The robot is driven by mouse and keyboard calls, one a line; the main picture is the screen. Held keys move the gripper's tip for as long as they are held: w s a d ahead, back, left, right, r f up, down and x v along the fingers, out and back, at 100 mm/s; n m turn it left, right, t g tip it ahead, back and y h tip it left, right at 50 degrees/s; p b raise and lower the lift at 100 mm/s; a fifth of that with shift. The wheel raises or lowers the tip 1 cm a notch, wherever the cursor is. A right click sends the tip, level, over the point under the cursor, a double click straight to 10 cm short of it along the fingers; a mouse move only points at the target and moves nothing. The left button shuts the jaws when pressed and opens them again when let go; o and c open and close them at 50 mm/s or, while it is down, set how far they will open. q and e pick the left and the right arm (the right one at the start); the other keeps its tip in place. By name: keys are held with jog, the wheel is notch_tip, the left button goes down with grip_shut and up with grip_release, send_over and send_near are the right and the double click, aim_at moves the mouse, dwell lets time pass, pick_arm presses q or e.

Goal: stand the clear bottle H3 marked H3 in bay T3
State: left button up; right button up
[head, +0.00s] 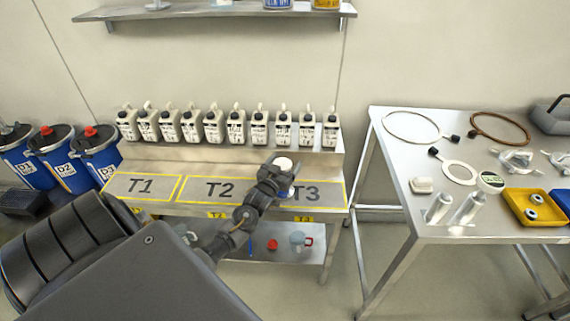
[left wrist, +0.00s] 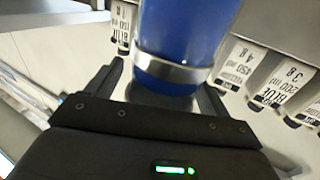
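My left gripper (head: 272,178) is over the bench by the left side of bay T3 (head: 318,195). It is shut on a blue cylindrical bottle (left wrist: 185,32) with a pale band around it, which fills the space between the fingers in the left wrist view. My right gripper is not in view.
A row of several white labelled jugs (head: 213,127) stands on the raised ledge behind the bays. Bays T1 (head: 140,187) and T2 (head: 219,190) look empty. Blue drums (head: 60,165) stand at left. A side table (head: 405,150) with rings, fittings and a yellow tray (head: 515,207) is at right.

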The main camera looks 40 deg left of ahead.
pick_arm(q)
jog(key=shift+r, duration=0.15)
jog(key=b+v, duration=0.1)
jog(key=v, duration=1.1)
